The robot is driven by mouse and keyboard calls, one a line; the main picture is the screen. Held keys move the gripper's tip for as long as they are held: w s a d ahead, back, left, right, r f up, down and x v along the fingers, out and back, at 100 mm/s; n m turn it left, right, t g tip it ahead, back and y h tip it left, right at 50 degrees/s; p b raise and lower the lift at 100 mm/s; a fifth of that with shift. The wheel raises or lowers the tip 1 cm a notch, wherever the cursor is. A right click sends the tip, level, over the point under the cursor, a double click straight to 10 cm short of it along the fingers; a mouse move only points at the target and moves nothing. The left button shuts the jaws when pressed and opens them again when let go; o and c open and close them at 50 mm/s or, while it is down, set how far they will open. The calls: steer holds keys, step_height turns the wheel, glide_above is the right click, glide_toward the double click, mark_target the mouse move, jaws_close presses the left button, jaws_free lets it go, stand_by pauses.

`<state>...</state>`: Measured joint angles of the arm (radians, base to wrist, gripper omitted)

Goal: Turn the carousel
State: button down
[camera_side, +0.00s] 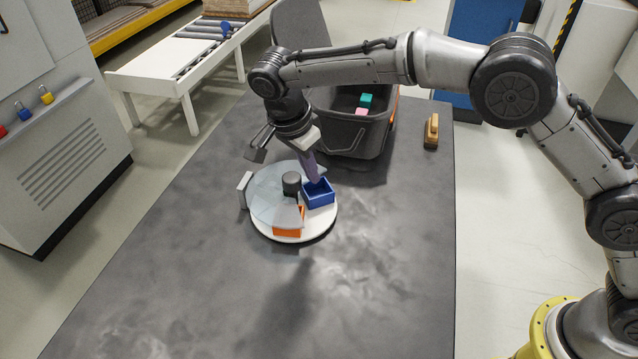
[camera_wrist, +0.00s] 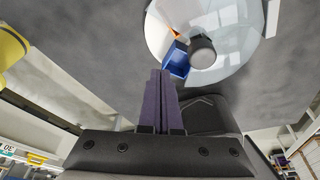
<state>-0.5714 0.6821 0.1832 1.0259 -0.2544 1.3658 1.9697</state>
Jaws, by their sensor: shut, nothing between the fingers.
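The carousel (camera_side: 263,222) is a round white turntable on the grey table, with a clear cover over part of it and a dark central knob (camera_side: 291,183). It also shows at the top of the wrist view (camera_wrist: 240,62). A blue open box (camera_side: 319,194) sits at its right side, outside the cover, and shows in the wrist view (camera_wrist: 178,62). An orange box (camera_side: 287,222) sits at the front, partly under a grey wedge-shaped piece. My gripper (camera_side: 315,180) is shut and empty, its purple-grey fingertips at the blue box; whether they touch it I cannot tell.
A dark open bin (camera_side: 350,135) with a green and a pink block stands close behind the carousel. A wooden-handled brush (camera_side: 432,132) lies at the back right. A small grey plate (camera_side: 244,190) stands at the carousel's left edge. The table's front is clear.

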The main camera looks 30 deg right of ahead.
steer(key=d+n+t+y, duration=0.1)
steer(key=d+n, duration=0.1)
steer(key=n, duration=0.3)
steer(key=n+t+y, duration=0.2)
steer(key=n, duration=0.7)
glide_above(317, 217)
steer(key=w+d, duration=0.3)
step_height(317, 217, down, 9)
steer(key=shift+w, duration=0.1)
steer(key=shift+s+a+m+h, duration=0.4)
steer(key=shift+s+m+h, duration=0.15)
steer(key=shift+m, duration=0.65)
steer(key=shift+s+a+m, duration=0.1)
steer(key=shift+s+m, duration=0.1)
steer(key=shift+m, duration=0.2)
steer(key=shift+s+a+m+g+h, duration=0.15)
steer(key=shift+s+a+m+h, duration=0.15)
steer(key=shift+m, duration=0.45)
steer(key=shift+s+a+m+g+h, duration=0.15)
steer(key=shift+s+a+m+h, duration=0.15)
steer(key=shift+m, duration=0.45)
steer(key=shift+s+a, duration=0.1)
steer(key=shift+a, duration=0.05)
steer(key=shift+s+a, duration=0.1)
steer(key=shift+a, duration=0.1)
